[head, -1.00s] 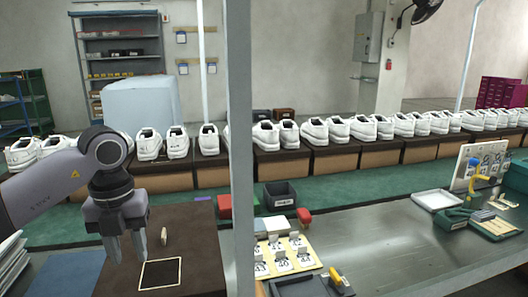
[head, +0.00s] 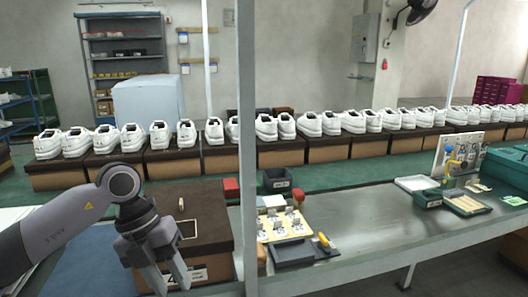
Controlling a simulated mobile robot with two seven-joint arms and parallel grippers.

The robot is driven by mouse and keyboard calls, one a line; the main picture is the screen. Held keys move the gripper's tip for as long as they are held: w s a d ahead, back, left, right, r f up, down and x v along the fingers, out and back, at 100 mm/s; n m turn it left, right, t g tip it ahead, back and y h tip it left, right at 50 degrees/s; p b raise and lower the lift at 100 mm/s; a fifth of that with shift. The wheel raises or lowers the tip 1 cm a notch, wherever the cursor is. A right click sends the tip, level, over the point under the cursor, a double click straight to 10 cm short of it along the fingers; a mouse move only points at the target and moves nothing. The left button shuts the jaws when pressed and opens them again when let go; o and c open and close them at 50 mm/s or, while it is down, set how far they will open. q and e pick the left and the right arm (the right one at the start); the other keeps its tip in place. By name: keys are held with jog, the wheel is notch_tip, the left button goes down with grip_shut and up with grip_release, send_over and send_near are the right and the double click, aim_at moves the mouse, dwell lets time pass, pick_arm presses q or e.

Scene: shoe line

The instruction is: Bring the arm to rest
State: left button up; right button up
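My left gripper (head: 172,283) is in the lower left of the head view, on the grey arm that comes in from the left. Its two fingers point down and are apart, with nothing seen between them. It shows in front of the near left corner of a brown box (head: 212,204). I cannot tell whether it touches the box. The box top bears a dark square with a light outline (head: 187,229) and a small pale object (head: 181,204). My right gripper is not in view.
A grey post (head: 247,130) stands just right of the box. The metal bench (head: 370,222) holds a board of cards (head: 278,226), a dark bin (head: 277,181) and a white tray (head: 416,183). White shoes on brown boxes line the green conveyor (head: 350,178) behind.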

pick_arm(q)
jog(key=s+d+r+n+g+h+p, duration=0.1)
jog(key=s+d+h, duration=0.3)
jog(key=d+h, duration=0.35)
jog(key=s+d+r+h, duration=0.1)
jog(key=s+d+h, duration=0.2)
jog(key=d+h, duration=0.45)
jog(key=w+a+f+n+t+y+p, duration=0.1)
jog(key=a+f+n+t+y, duration=0.45)
jog(key=n+t, duration=0.6)
jog(key=w+a+f+n+t+y+p, duration=0.1)
jog(key=a+f+n+t+y, duration=0.6)
jog(key=n, duration=0.8)
jog(key=s+a+f+n+g+y, duration=0.2)
jog(key=s+a+f+g, duration=0.1)
jog(key=s+f, duration=0.3)
jog(key=s+a+f+n+g+y, duration=0.2)
jog(key=s+a+f+n+g, duration=0.1)
jog(key=s+f, duration=0.4)
jog(key=shift+f+p, duration=0.3)
jog(key=shift+f, duration=0.25)
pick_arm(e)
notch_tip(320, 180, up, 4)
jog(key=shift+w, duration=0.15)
